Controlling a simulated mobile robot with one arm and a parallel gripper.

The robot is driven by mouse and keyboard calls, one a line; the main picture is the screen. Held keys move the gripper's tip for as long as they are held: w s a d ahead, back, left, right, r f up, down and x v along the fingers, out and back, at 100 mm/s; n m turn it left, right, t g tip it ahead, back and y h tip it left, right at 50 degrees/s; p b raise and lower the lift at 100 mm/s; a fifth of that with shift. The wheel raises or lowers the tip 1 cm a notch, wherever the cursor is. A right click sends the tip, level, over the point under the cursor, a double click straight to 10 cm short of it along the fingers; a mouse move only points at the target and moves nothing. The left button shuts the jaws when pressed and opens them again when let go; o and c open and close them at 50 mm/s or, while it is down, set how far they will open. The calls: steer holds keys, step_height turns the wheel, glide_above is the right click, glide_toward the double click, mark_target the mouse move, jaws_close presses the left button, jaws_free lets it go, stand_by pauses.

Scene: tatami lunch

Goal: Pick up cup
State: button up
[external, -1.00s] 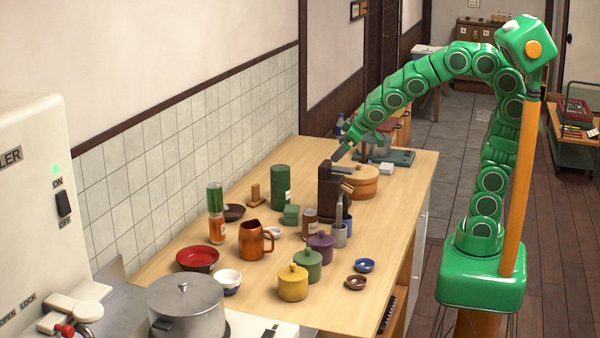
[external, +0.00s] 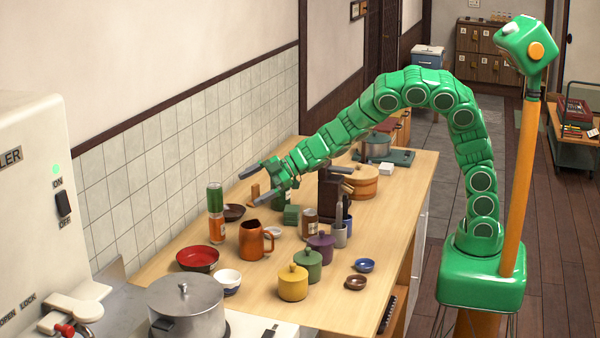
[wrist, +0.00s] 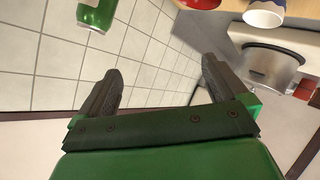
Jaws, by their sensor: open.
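A small white and dark blue cup (external: 227,281) stands on the table between the red bowl and the steel pot. In the wrist view a white and blue cup (wrist: 264,13) shows at the top edge, partly cut off. A grey cup (external: 339,234) holding utensils stands farther right, and a small white cup (external: 273,233) is partly hidden behind the brown mug (external: 255,241). I cannot tell which cup is meant. My gripper (external: 259,184) is open and empty, above the back of the table. It also shows in the wrist view (wrist: 161,75), touching nothing.
A green can stacked on an orange one (external: 215,212) stands near my fingers; the green can (wrist: 97,13) shows in the wrist view. A red bowl (external: 197,258), several lidded pots (external: 292,283) and a steel pot (external: 186,308) stand nearer. The tiled wall lies behind.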

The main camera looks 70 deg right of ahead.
steer(key=a+f+n+g+y, duration=0.1)
steer(key=a+f+y, duration=0.15)
steer(key=a, duration=0.25)
steer(key=m+g+y, duration=0.1)
steer(key=g+y, duration=0.1)
steer(key=g, duration=0.2)
glide_toward(231, 276)
steer(key=a+r, duration=0.1)
steer(key=w+a+r, duration=0.1)
steer(key=a, duration=0.1)
steer(key=shift+r+h, duration=0.1)
steer(key=shift+h, duration=0.15)
steer(key=shift+s+a+f+g, duration=0.2)
steer(key=shift+a+f+g, duration=0.2)
steer(key=shift+a+f, duration=0.05)
steer(key=shift+x, duration=1.45)
steer(key=shift+s+x, duration=0.2)
steer(key=shift+x, duration=0.75)
steer(key=shift+s+x, duration=0.15)
steer(key=shift+x, duration=0.8)
steer(key=shift+w+a+f+m, duration=0.3)
steer(key=shift+a+f, duration=0.05)
steer(key=shift+a, duration=0.15)
steer(key=shift+c, duration=0.5)
steer(key=c, duration=0.9)
